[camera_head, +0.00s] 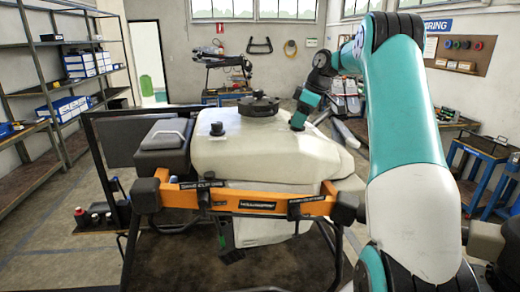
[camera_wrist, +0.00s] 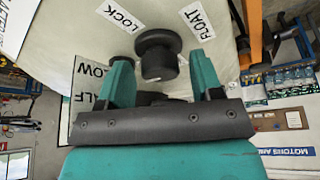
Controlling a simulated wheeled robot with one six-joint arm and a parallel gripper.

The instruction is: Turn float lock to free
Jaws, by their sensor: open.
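The float lock is a round black knob (camera_wrist: 158,50) on the pale tank (camera_wrist: 70,25), seen in the wrist view. A LOCK label (camera_wrist: 120,17) lies at its upper left and a FLOAT label (camera_wrist: 197,20) at its upper right. No clear pointer shows on the knob. My gripper (camera_wrist: 161,64) is open, with its teal fingers to the left and right of the knob; I cannot tell whether they touch it. In the head view my gripper (camera_head: 297,122) is at the right side of the white tank (camera_head: 245,155), and the float lock cannot be made out there.
A large black cap (camera_head: 258,105) and a small black knob (camera_head: 217,128) stand on the tank top. An orange bar (camera_head: 250,203) crosses the drone's front. Shelves (camera_head: 50,75) line the left wall.

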